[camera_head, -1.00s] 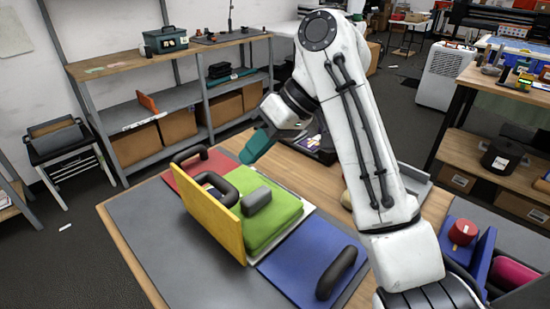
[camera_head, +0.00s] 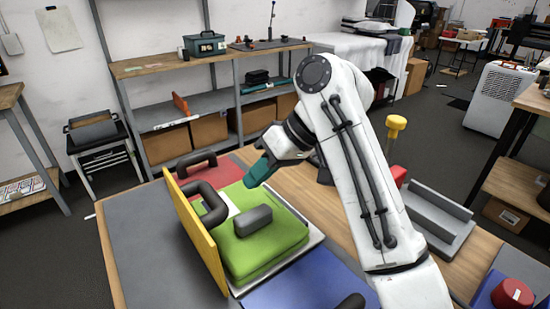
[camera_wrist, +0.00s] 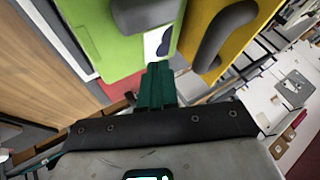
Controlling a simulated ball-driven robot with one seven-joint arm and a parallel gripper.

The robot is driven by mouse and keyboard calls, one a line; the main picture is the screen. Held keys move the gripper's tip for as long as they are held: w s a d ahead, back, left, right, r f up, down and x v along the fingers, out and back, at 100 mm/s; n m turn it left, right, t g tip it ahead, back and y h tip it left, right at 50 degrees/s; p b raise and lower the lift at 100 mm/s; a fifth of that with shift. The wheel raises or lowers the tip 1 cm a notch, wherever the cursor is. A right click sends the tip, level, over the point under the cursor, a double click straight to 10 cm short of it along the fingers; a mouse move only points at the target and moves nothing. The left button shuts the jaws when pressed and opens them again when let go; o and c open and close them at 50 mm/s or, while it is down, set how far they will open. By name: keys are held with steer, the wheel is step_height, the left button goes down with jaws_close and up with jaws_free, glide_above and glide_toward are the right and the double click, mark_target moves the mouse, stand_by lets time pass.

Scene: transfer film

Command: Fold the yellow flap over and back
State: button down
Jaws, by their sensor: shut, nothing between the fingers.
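The yellow flap (camera_head: 196,238) stands upright, hinged at the left side of the green pad (camera_head: 262,243). Its dark loop handle (camera_head: 215,205) points right, over the green pad. My gripper (camera_head: 250,183) has teal fingers, shut and empty. It hovers just behind and right of the loop handle, apart from it in the head view. In the wrist view the closed fingertips (camera_wrist: 158,68) point toward a gap between the green pad (camera_wrist: 105,50) and the yellow flap (camera_wrist: 250,38) with its dark handle (camera_wrist: 222,38). Whether they touch anything is unclear.
A grey handle (camera_head: 253,220) sits on the green pad. A red pad (camera_head: 235,170) lies behind, a blue pad (camera_head: 318,290) in front. A grey tray (camera_head: 440,222) stands at the right on the wooden table. The grey mat left of the flap (camera_head: 150,250) is clear.

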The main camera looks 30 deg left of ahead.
steer(key=shift+x, duration=0.95)
steer(key=shift+s+a+r, duration=0.2)
steer(key=shift+s, duration=0.4)
steer(key=shift+s+a+r, duration=0.15)
steer(key=shift+s+r, duration=0.1)
steer(key=shift+s, duration=0.3)
steer(key=shift+s+a+r, duration=0.1)
steer(key=shift+s+a, duration=0.15)
steer(key=shift+s, duration=0.4)
steer(key=shift+a, duration=0.1)
